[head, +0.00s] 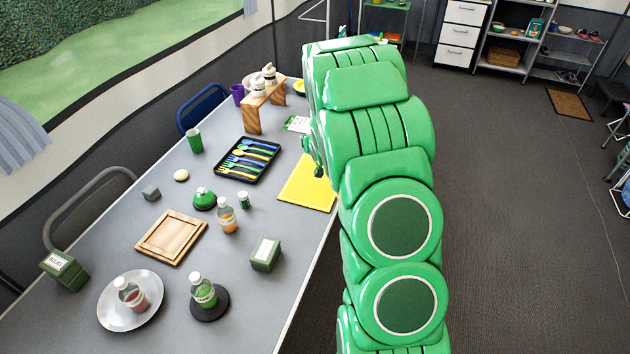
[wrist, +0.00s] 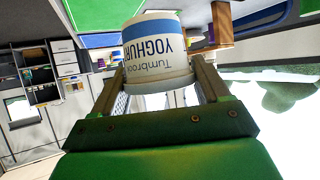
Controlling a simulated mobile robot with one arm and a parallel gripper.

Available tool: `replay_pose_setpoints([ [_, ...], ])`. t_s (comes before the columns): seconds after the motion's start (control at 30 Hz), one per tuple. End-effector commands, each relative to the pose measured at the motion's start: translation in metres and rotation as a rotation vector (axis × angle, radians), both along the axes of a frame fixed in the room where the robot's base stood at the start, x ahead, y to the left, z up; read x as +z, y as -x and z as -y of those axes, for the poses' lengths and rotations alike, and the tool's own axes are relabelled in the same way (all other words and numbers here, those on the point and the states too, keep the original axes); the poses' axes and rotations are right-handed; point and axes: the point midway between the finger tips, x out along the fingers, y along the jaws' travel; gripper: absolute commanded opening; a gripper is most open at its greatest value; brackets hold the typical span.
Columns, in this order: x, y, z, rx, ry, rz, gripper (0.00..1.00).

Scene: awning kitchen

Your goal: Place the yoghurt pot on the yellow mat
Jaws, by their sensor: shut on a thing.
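The yoghurt pot (wrist: 156,50) is white with a blue band and reads "Tumbrook YOGHURT" in the wrist view. My gripper (wrist: 158,85) is shut on it, with one finger on each side. The wrist picture is turned, so the pot's true tilt is hard to tell. The yellow mat (head: 307,184) lies flat at the right edge of the grey table in the head view. My green arm covers part of the scene beside the mat and hides the pot and most of my gripper there.
A black cutlery tray (head: 232,175) lies left of the mat on the table (head: 105,215). A green box (head: 265,254), an orange bottle (head: 227,216) and a small jar (head: 244,200) stand nearer. A wooden stand (head: 252,121) is behind. The visible mat surface is clear.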

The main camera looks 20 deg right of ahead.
Motion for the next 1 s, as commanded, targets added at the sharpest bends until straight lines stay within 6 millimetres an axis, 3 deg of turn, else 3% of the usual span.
replay_pose_setpoints([
  [0.2,-0.033,0.0,0.0,0.0,0.001,-0.001,0.41],
  [1.0,-0.093,0.0,-0.001,0.002,0.001,0.0,0.41],
])
